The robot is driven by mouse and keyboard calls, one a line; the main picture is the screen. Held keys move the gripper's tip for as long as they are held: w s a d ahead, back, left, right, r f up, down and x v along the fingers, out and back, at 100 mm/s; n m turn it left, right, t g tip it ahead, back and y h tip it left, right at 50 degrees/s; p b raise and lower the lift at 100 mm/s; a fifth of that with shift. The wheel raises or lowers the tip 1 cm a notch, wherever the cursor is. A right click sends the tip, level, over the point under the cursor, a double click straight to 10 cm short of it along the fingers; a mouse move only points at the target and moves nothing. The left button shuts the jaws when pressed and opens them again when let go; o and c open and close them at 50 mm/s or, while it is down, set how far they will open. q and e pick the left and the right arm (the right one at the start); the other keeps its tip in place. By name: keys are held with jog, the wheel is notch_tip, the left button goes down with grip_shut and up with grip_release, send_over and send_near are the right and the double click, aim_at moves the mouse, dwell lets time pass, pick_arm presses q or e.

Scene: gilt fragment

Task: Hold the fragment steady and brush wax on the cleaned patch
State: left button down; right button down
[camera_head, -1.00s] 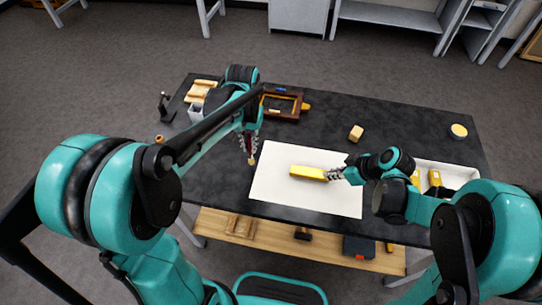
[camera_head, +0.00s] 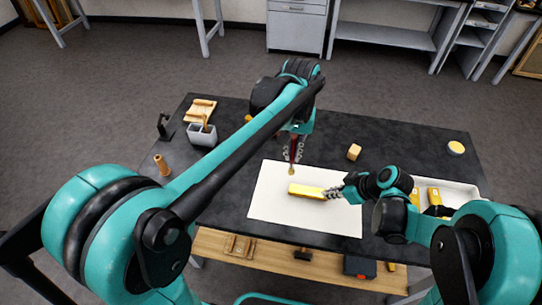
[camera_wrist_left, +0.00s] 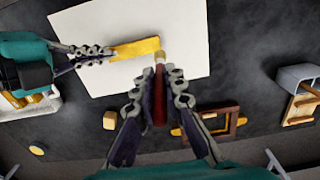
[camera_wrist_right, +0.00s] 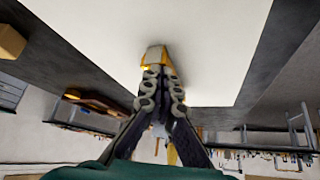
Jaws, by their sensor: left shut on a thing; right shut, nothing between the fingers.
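The gilt fragment (camera_head: 305,191) is a long gold bar lying on a white sheet (camera_head: 268,208) on the dark table. My left gripper (camera_head: 293,155) is shut on a brush with a dark red handle (camera_wrist_left: 159,105). Its pale tip (camera_wrist_left: 160,57) points down over the sheet, close to the fragment's left end; I cannot tell whether they touch. My right gripper (camera_head: 337,192) is shut at the fragment's right end, with its fingertips against or just beside it. In the right wrist view the fragment (camera_wrist_right: 155,56) shows right at the fingertips. I cannot make out the cleaned patch.
A grey holder (camera_head: 202,135) and a wooden rack (camera_head: 200,110) stand at the far left. A wooden frame (camera_wrist_left: 235,118) lies beyond the sheet. A wooden block (camera_head: 354,152) and a round tin (camera_head: 456,148) sit behind, and a white tray (camera_head: 462,190) at right.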

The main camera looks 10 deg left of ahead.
aim_at(292, 174)
pick_arm(q)
jog(key=shift+d, duration=0.3)
jog(key=shift+f, duration=3)
notch_tip(292, 174, down, 2)
jog(key=shift+d+f, duration=0.1)
jog(key=shift+d, duration=2.75)
jog(key=shift+a, duration=2.75)
jog(key=shift+d, duration=2.75)
jog(key=shift+a, duration=2.9)
jog(key=shift+r, duration=4.25)
